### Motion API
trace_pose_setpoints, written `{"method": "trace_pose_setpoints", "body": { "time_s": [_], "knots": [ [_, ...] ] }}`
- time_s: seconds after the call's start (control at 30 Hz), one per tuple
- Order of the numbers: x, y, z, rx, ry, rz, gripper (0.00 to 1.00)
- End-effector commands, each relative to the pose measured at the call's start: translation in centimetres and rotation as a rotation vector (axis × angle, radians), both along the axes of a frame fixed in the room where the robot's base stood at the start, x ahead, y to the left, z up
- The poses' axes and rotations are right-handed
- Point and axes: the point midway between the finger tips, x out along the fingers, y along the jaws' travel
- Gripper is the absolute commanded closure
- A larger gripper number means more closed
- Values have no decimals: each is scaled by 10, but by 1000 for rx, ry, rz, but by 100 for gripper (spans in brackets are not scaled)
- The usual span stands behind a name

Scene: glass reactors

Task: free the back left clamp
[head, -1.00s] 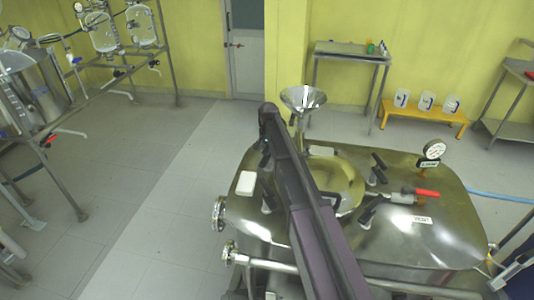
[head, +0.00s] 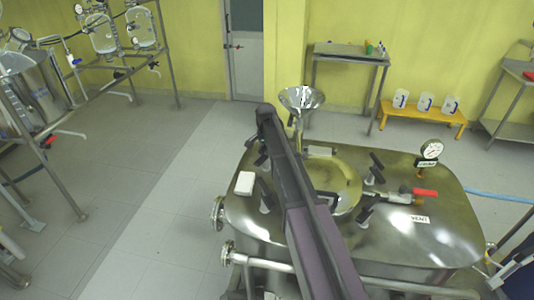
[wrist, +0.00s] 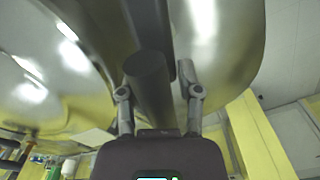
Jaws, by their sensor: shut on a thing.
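The steel reactor lid (head: 420,235) carries a round hatch (head: 345,180) with black-handled clamps around it. In the wrist view, my gripper (wrist: 160,88) has its two fingers on either side of a dark clamp handle (wrist: 148,72) and is shut on it. In the head view my arm crosses the hatch and hides the gripper and most of the back left clamp; a dark piece (head: 262,158) shows just left of the arm. The front left clamp (head: 265,196), back right clamp (head: 376,167) and front right clamp (head: 364,216) stand on the lid.
A steel funnel (head: 301,98) rises behind the hatch, close to my arm. A pressure gauge (head: 431,149), a red-handled valve (head: 424,192) and a white box (head: 244,183) sit on the lid. Floor (head: 140,190) to the left is clear.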

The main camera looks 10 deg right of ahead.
Motion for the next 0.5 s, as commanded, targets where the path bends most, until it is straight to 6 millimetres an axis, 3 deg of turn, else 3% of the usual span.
{"method": "trace_pose_setpoints", "body": {
  "time_s": [0.03,0.07,0.5],
  "knots": [
    [0,1,0,4,0,-3,100],
    [0,0,0,4,0,-3,45],
    [1,-1,0,2,-1,-1,43]
  ]
}}
